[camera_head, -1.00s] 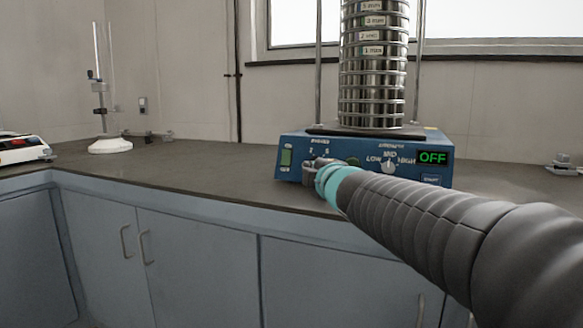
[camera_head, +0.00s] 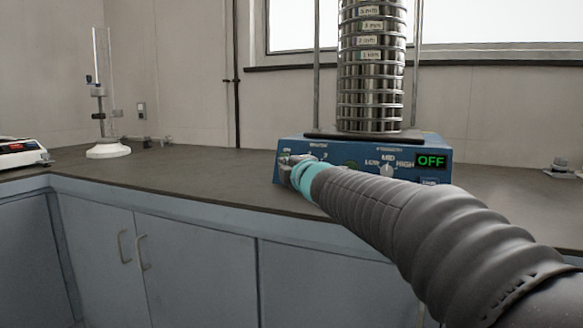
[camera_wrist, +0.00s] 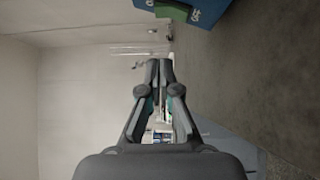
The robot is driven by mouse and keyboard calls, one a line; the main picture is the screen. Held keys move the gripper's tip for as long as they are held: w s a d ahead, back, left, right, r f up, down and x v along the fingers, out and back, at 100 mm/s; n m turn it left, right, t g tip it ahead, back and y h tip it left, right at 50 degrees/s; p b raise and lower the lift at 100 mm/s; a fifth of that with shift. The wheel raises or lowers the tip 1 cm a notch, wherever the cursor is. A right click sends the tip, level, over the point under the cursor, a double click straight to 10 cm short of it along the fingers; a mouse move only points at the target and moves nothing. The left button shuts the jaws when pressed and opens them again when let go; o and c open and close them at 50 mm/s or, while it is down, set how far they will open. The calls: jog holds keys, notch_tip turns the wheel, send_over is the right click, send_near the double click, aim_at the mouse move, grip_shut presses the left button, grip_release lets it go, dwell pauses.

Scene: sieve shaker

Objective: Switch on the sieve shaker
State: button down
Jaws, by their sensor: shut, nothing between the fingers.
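The sieve shaker has a blue base (camera_head: 335,150) and a stack of shiny metal sieves (camera_head: 371,75), standing on the counter. Its display (camera_head: 431,161) reads OFF in green. A knob (camera_head: 387,170) sits below the word MID. My gripper (camera_head: 287,167) is shut and empty, in front of the left end of the panel, and hides most of the power switch there. In the wrist view, my gripper (camera_wrist: 159,64) has its fingertips together, apart from the green switch (camera_wrist: 176,11) and the blue base (camera_wrist: 214,9) at the top edge. I cannot tell whether anything touches in the head view.
The dark counter (camera_head: 180,182) is mostly clear left of the shaker. A glass column on a white foot (camera_head: 108,150) and a white balance (camera_head: 20,153) stand further left. Metal rods rise beside the sieves. A small metal object (camera_head: 563,168) lies at the right.

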aim_at(282, 155)
jog(key=x, duration=0.4)
jog(key=shift+w+a, duration=0.15)
jog(key=shift+w, duration=0.15)
jog(key=w+p, duration=0.1)
jog(key=w+d, duration=0.1)
jog(key=w, duration=0.1)
jog(key=shift+r+p, duration=0.1)
jog(key=shift+p, duration=0.3)
jog(key=shift+w+d, duration=0.2)
jog(key=shift+w, duration=0.15)
jog(key=shift+p, duration=0.4)
jog(key=shift+w+r+p, duration=0.2)
jog(key=shift+r+p, duration=0.1)
jog(key=shift+p, duration=0.75)
jog(key=shift+f+b, duration=0.3)
jog(key=shift+b, duration=0.1)
jog(key=s+d+r, duration=0.1)
jog(key=s, duration=0.5)
jog(key=s+d+r, duration=0.2)
jog(key=s, duration=0.4)
jog(key=shift+s, duration=0.3)
jog(key=shift+d+m, duration=0.15)
jog(key=shift+m, duration=0.15)
